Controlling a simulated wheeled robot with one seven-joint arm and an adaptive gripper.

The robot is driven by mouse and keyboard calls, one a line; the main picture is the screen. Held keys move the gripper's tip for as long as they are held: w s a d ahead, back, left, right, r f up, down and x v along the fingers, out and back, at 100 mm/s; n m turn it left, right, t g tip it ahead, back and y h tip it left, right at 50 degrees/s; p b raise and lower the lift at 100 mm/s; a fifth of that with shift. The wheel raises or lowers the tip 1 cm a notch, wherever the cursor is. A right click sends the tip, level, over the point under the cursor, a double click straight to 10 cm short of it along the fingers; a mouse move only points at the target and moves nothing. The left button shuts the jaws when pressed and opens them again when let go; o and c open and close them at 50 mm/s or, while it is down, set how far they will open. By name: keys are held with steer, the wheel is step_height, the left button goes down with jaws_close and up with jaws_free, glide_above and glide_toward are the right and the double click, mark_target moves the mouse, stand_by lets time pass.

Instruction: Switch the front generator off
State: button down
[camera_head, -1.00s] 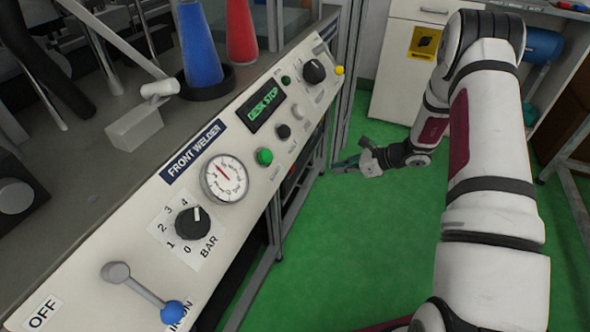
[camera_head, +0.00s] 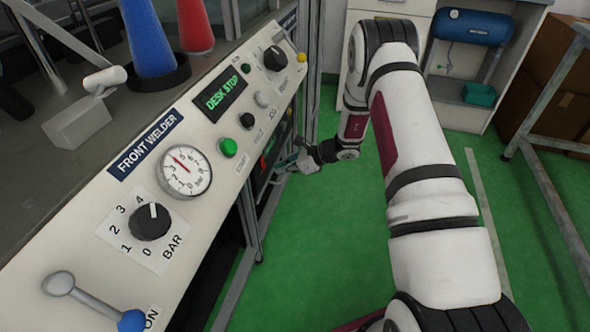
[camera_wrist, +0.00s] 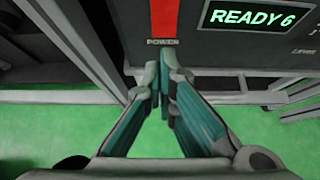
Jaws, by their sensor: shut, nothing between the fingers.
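The generator's dark front panel (camera_wrist: 225,52) fills the top of the wrist view. It has a green display reading "READY 6" (camera_wrist: 252,17). A red upright part (camera_wrist: 164,18) sits above the label "POWER"; its top is cut off, so its switch position cannot be told. My gripper (camera_wrist: 165,62) is shut and empty, its fingertips just below the "POWER" label. I cannot tell whether they touch the panel. In the head view my gripper (camera_head: 290,166) is low beside the frame under the welder desk, and the generator is mostly hidden there.
The front welder panel (camera_head: 60,250) runs along the left with a gauge (camera_head: 185,171), a BAR knob (camera_head: 150,221), a "DESK STOP" display (camera_head: 221,93) and a blue-tipped lever (camera_head: 95,302). A metal frame post (camera_head: 248,225) stands near my gripper. Green floor (camera_head: 320,250) is open to the right.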

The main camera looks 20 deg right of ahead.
mark_target(264, 167)
steer(key=shift+w+a+f+b, duration=0.15)
steer(key=shift+w+a+b, duration=0.2)
steer(key=shift+w+a, duration=0.6)
steer(key=shift+s+a, duration=0.1)
steer(key=shift+a, duration=0.05)
steer(key=shift+a+f, duration=0.15)
steer(key=shift+a, duration=0.1)
steer(key=shift+r+p, duration=0.3)
steer(key=shift+r, duration=0.6)
